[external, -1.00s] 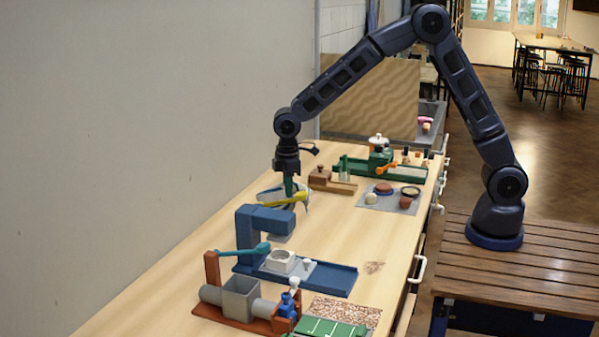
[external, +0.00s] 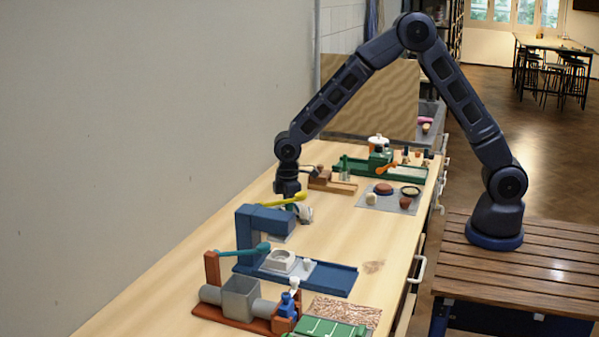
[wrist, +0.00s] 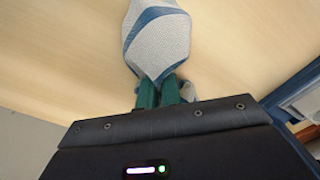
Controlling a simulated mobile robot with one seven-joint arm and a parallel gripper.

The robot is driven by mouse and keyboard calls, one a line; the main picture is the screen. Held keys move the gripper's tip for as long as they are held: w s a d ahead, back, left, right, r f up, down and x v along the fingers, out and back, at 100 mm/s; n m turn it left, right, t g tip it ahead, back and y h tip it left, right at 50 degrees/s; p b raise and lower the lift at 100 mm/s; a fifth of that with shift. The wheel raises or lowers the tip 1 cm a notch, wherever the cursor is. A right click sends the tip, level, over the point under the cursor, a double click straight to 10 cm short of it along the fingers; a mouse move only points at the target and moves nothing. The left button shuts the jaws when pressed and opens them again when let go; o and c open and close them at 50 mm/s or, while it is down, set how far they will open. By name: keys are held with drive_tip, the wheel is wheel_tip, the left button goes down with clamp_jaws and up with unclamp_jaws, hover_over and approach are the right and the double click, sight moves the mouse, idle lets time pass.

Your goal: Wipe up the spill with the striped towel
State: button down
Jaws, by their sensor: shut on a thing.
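My gripper (external: 291,208) is low over the table behind the blue press. In the wrist view its green fingers (wrist: 166,92) are shut on the striped towel (wrist: 157,38), pale grey with blue bands. The towel spreads out beyond the fingertips over the wood. In the external view only a small pale part of the towel (external: 306,214) shows; the press and its yellow handle hide the rest. A brownish patch (external: 374,267), which looks like the spill, lies on the bare table right of the press. I cannot tell if the towel touches the table.
The blue press (external: 262,222) stands close in front of my gripper. A rust-coloured stand with a grey box (external: 240,297) is nearer the camera. A grey mat (external: 365,200) with small bowls and a green rack (external: 408,174) are farther back. The table between mat and press is clear.

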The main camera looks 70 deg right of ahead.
drive_tip(key=c, duration=0.6)
unclamp_jaws()
drive_tip(key=shift+f, duration=0.1)
drive_tip(key=shift+f, duration=0.95)
clamp_jaws()
drive_tip(key=shift+r, duration=0.3)
drive_tip(key=shift+r, duration=0.1)
